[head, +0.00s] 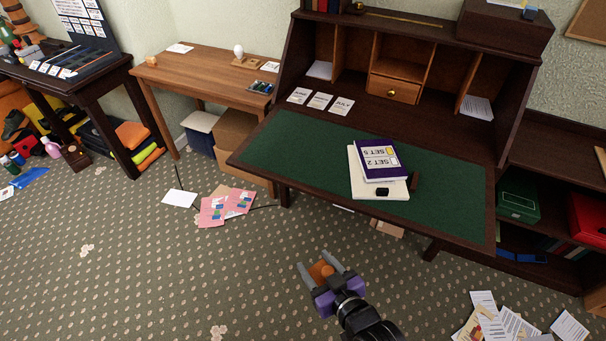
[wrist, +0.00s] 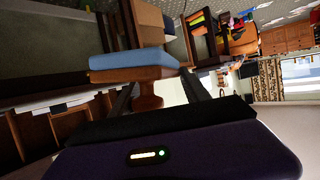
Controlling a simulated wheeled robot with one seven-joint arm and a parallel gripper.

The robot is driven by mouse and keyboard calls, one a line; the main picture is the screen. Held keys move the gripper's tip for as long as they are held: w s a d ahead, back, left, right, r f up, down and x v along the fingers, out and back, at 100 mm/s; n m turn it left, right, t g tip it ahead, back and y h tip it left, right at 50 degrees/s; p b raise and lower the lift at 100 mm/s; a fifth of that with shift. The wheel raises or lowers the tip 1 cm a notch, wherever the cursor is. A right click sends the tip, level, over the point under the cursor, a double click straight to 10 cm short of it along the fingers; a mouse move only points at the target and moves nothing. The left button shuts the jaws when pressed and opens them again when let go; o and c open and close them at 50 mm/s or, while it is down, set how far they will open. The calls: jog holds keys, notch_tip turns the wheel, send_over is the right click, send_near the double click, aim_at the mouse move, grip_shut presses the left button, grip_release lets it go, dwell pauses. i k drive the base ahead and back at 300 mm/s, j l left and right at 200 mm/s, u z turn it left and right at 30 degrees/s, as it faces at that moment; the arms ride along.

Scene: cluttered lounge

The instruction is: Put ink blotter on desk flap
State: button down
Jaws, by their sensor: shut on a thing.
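The ink blotter (head: 321,270) is a small orange-brown wooden piece between the fingers of my gripper (head: 316,262). In the wrist view the blotter (wrist: 135,63) shows a blue pad on a wooden base, with its wooden grip between the dark fingers (wrist: 155,95). My gripper is shut on it, low in the head view, in front of the desk flap. The desk flap (head: 270,140) is folded down, with a green inlay and dark wood border. The blotter is apart from the flap in the head view.
A purple notebook (head: 384,159) on a white pad (head: 362,183) takes up the flap's middle right. Month cards (head: 320,101) lie at its back. The green left part is clear. Pink papers (head: 226,204) and loose sheets (head: 497,322) lie on the carpet.

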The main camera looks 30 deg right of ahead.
aim_at(442, 198)
jog(key=u, duration=0.45)
jog(key=l+u, duration=0.15)
jog(key=u, duration=0.75)
jog(key=l+u, duration=0.15)
jog(key=u, duration=0.7)
jog(key=l+u, duration=0.1)
jog(key=u, duration=0.35)
jog(key=k+u, duration=0.1)
jog(key=u, duration=0.35)
jog(key=k+l, duration=0.15)
jog(key=k, duration=0.2)
jog(key=k+z, duration=0.2)
jog(key=z, duration=0.2)
jog(key=k+z, duration=0.2)
jog(key=z, duration=0.2)
jog(key=k+z, duration=0.2)
jog(key=z, duration=0.2)
